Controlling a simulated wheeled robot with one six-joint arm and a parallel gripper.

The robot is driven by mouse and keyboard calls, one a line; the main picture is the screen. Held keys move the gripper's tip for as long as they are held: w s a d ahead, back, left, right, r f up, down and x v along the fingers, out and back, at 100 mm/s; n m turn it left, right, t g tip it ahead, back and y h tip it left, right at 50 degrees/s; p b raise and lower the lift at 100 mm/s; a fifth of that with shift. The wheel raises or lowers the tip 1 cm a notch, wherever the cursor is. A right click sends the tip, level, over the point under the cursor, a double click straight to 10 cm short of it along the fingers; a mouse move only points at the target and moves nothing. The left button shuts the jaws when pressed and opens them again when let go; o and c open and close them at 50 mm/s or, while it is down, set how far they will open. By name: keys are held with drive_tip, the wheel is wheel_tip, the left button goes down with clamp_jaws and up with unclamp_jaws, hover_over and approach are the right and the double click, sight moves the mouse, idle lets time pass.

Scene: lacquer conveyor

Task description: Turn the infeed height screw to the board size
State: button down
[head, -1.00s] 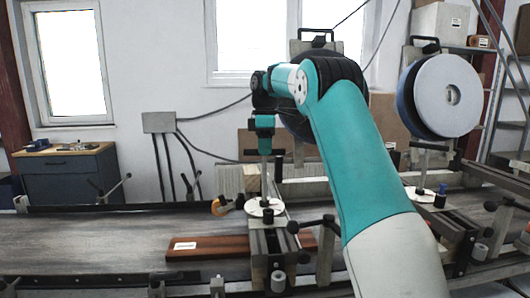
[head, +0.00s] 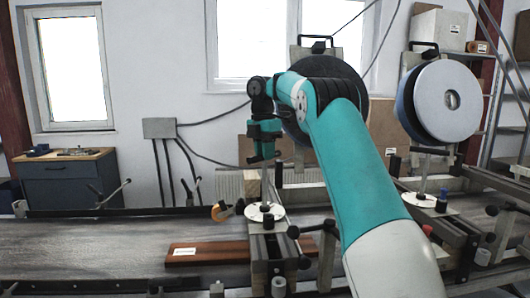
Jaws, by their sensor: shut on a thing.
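The infeed height screw is an upright metal rod (head: 279,176) above a pale round dial plate (head: 265,212), on the frame over the conveyor. My gripper (head: 264,157) points down above the dial and is shut on the screw's top end; the exact contact is small and partly hidden by the jaws. The dial's markings are too small to read. A red-brown board (head: 215,253) with a white label lies flat on the conveyor (head: 100,240), left of the screw frame; its right part passes behind the frame.
An orange and black knob (head: 226,209) sits just left of the dial. A second, similar screw and dial (head: 423,199) stands to the right, under a large grey disc (head: 450,100). Black-handled levers stick up along the conveyor. The left stretch of belt is clear.

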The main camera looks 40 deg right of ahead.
drive_tip(key=shift+n+p, duration=0.3)
drive_tip(key=shift+n, duration=2)
drive_tip(key=c, duration=1)
unclamp_jaws()
drive_tip(key=r+p, duration=0.4)
drive_tip(key=r, duration=0.1)
drive_tip(key=r+p, duration=0.5)
drive_tip(key=r, duration=0.1)
drive_tip(key=w+r+p, duration=0.1)
drive_tip(key=r+p, duration=0.4)
drive_tip(key=r, duration=0.1)
drive_tip(key=shift+a+r, duration=0.25)
